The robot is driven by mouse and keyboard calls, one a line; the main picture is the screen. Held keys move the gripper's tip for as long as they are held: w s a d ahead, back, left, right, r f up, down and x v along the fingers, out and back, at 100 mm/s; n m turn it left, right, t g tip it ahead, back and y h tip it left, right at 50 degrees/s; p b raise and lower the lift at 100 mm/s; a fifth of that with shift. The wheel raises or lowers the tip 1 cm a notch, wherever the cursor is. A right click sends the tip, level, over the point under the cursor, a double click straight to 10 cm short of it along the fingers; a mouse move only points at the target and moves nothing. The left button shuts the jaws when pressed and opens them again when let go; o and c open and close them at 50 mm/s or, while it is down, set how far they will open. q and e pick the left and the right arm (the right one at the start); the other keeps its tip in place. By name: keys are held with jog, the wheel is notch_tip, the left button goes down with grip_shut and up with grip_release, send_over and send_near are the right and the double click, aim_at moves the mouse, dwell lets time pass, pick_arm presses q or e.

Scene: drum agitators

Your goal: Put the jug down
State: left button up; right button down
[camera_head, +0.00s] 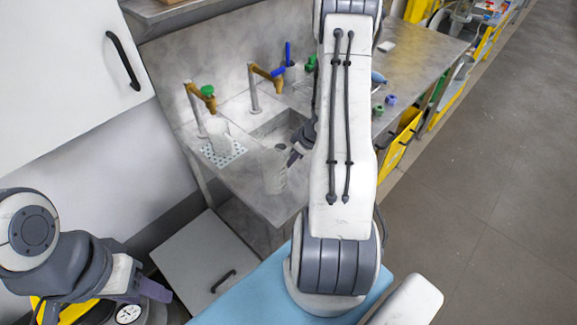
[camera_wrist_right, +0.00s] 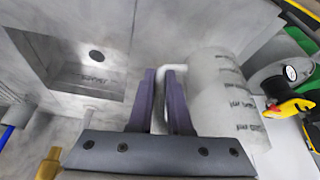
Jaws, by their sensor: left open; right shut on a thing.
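A pale, translucent jug (camera_head: 273,172) with dark graduation marks is near the front of the steel counter, left of my right arm. My right gripper (camera_head: 297,150) is shut on its handle; in the right wrist view the handle is between the two purple fingers (camera_wrist_right: 164,85). The jug's body (camera_wrist_right: 222,95) is right of the fingers there. Whether its base touches the counter cannot be told. My left gripper (camera_head: 155,291) is open and empty at the lower left, well away from the jug.
The counter (camera_head: 410,60) has a sink (camera_head: 280,128) behind the jug. Two brass taps stand behind it, one (camera_head: 205,92) over a perforated mat (camera_head: 222,153) with another whitish vessel (camera_head: 218,135). Small green and blue items (camera_head: 384,105) lie right of my arm. A cabinet door (camera_head: 205,262) is below.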

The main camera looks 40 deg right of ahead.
jog(key=shift+d+b+x, duration=0.2)
jog(key=shift+x, duration=1.15)
jog(key=shift+d+b+x, duration=0.2)
jog(key=shift+d+x, duration=0.05)
jog(key=shift+x, duration=1.15)
jog(key=shift+s+f, duration=0.1)
jog(key=shift+f, duration=0.05)
jog(key=shift+f, duration=0.15)
jog(key=c, duration=0.9)
grip_release()
jog(key=shift+o, duration=0.2)
